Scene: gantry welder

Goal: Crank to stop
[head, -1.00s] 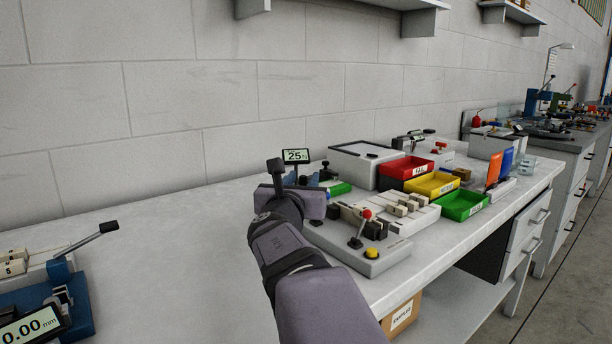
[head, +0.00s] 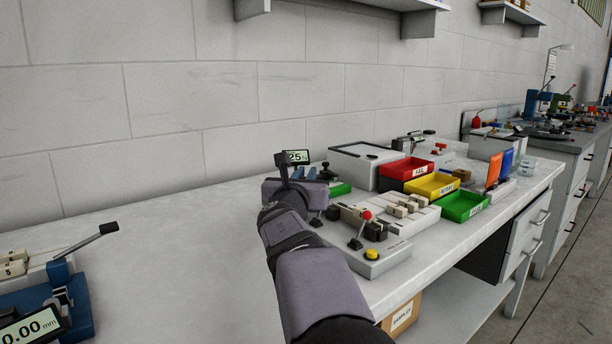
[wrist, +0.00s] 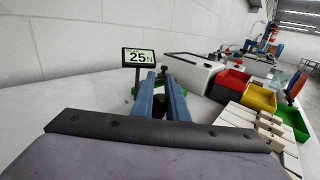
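My gripper (head: 305,171) is over the back of the bench, just in front of a small display (head: 297,156) reading 25 N. In the wrist view, its two blue fingers (wrist: 160,92) point forward and stand apart. A black part (wrist: 158,106) shows between them; I cannot tell whether they touch it. The display (wrist: 139,57) stands on a thin post left of the fingers. A dark knob (head: 325,166) shows right of the fingers, above a green base (head: 340,188). My palm and fingers hide most of this device. I cannot make out a crank there.
Red (head: 405,168), yellow (head: 432,184) and green (head: 465,205) bins stand to the right. A grey box with a red-knobbed lever (head: 366,215) and yellow button is near the front edge. A blue device with a black-handled lever (head: 95,236) stands far left; the bench between is clear.

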